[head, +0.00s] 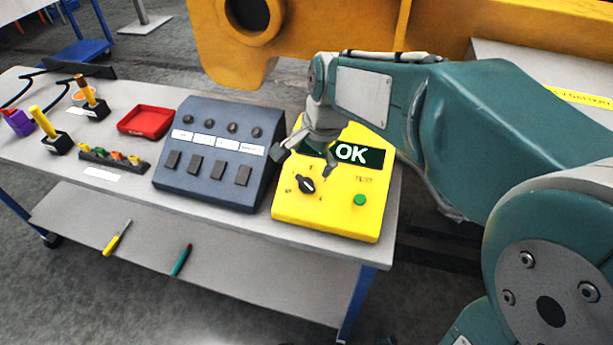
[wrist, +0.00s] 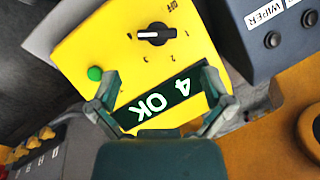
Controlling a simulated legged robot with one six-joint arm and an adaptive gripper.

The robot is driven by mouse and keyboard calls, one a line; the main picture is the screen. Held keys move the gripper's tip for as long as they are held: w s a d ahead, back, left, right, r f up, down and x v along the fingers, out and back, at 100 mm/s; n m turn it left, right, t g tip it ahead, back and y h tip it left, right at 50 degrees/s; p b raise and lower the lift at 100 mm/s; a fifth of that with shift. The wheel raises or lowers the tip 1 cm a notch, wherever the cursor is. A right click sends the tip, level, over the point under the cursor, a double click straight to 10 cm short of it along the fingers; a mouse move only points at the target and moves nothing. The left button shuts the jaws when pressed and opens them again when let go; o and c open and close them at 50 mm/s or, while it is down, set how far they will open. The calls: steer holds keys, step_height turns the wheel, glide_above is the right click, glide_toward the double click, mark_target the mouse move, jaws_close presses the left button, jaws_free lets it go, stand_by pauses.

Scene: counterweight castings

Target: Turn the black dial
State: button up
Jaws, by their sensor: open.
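The black dial (head: 306,184) is on the sloped front of a yellow test box (head: 340,221), left of a green button (head: 359,200). In the wrist view the dial (wrist: 156,35) carries a white mark on its left side, with OFF and numbers around it. My gripper (head: 302,160) is open and empty, above the box and in front of its display. In the wrist view the fingers of my gripper (wrist: 158,76) are spread over the display (wrist: 160,104), which reads "4 OK" upside down. The fingertips are apart from the dial.
A dark blue switch panel (head: 214,153) stands close to the left of the yellow box. A red tray (head: 146,122) and several joysticks are farther left on the grey table. A large yellow casting (head: 325,30) is behind.

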mark_target(306, 180)
steer(key=x, duration=0.8)
steer(key=shift+d+f, duration=0.2)
steer(key=shift+d, duration=0.15)
steer(key=shift+w+f, duration=0.1)
steer(key=shift+f, duration=0.1)
steer(key=shift+a, duration=0.2)
steer(key=c, duration=1)
